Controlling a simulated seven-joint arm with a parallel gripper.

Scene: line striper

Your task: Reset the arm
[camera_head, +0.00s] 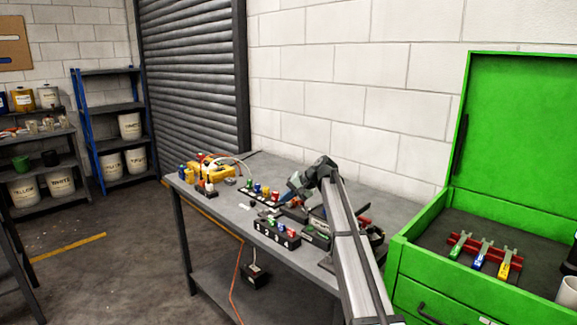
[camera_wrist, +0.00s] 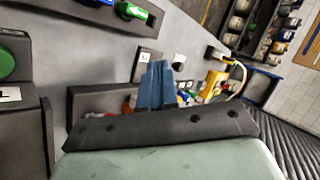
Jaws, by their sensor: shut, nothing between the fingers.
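My arm reaches from the lower right of the head view over the grey workbench (camera_head: 229,208). Its wrist is bent down towards the middle of the bench. My gripper (camera_head: 285,198) is low over the bench, near a row of small coloured parts (camera_head: 262,191). In the wrist view the two blue fingers (camera_wrist: 156,67) are pressed together with nothing between them. Whether the fingertips touch anything below cannot be told.
A yellow machine (camera_head: 205,168) with a pale hose stands at the left end. An open green tool chest (camera_head: 440,280) with several coloured-handled tools is at right. Shelves stand far left.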

